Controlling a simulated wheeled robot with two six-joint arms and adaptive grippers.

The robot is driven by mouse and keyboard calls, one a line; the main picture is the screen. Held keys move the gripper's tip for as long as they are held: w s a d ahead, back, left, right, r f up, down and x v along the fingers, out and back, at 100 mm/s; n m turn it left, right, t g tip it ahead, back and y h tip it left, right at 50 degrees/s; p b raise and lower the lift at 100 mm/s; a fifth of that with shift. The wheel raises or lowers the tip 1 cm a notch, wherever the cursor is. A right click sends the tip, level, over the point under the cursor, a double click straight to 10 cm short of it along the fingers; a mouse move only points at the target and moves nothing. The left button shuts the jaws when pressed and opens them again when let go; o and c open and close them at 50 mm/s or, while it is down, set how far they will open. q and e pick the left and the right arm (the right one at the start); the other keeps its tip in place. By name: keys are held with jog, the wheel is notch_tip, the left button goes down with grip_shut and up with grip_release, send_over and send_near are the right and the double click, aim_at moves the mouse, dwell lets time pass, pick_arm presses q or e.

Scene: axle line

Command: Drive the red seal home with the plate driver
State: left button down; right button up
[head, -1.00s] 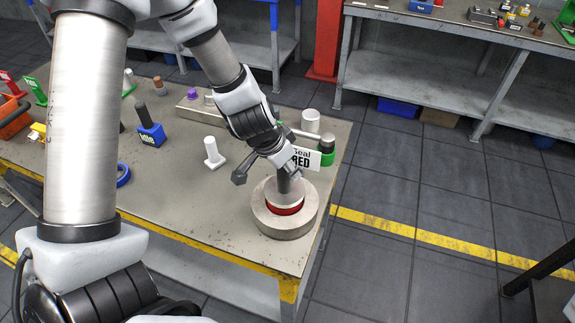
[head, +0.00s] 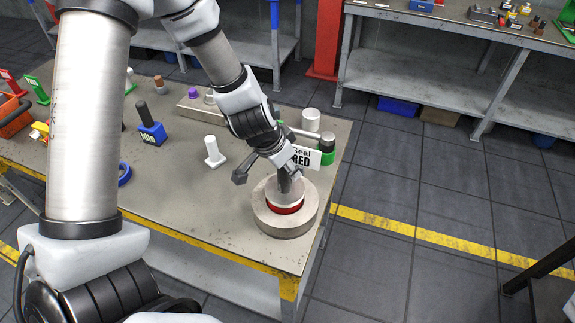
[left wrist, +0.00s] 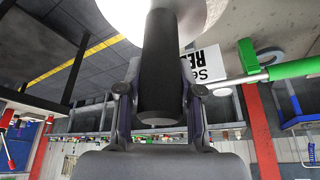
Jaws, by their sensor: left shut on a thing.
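My left gripper (head: 291,169) is shut on the dark handle of the plate driver (head: 284,200), which stands upright with its pale disc down. The handle (left wrist: 160,70) runs between the fingers in the left wrist view. The disc sits over the red seal (head: 285,210), which shows as a red band under it. The seal is at the opening of a round metal housing (head: 268,225) near the table's right front corner. How deep the seal sits is hidden by the disc. My right gripper is not in view.
A white "Seal RED" sign (head: 309,158) stands just behind the gripper. Behind it are a white cylinder (head: 311,120) and a green holder (head: 328,156). A white peg (head: 214,153) and a blue block (head: 152,136) stand to the left. The front of the table is clear.

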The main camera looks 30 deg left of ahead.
pick_arm(q)
jog(key=shift+f, duration=0.15)
jog(key=shift+f+b, duration=0.55)
jog(key=shift+b, duration=0.05)
jog(key=shift+s+f, duration=0.1)
dwell(0.5)
jog(key=shift+f, duration=0.1)
notch_tip(320, 180, up, 5)
jog(key=p, duration=0.5)
dwell(0.5)
dwell(0.5)
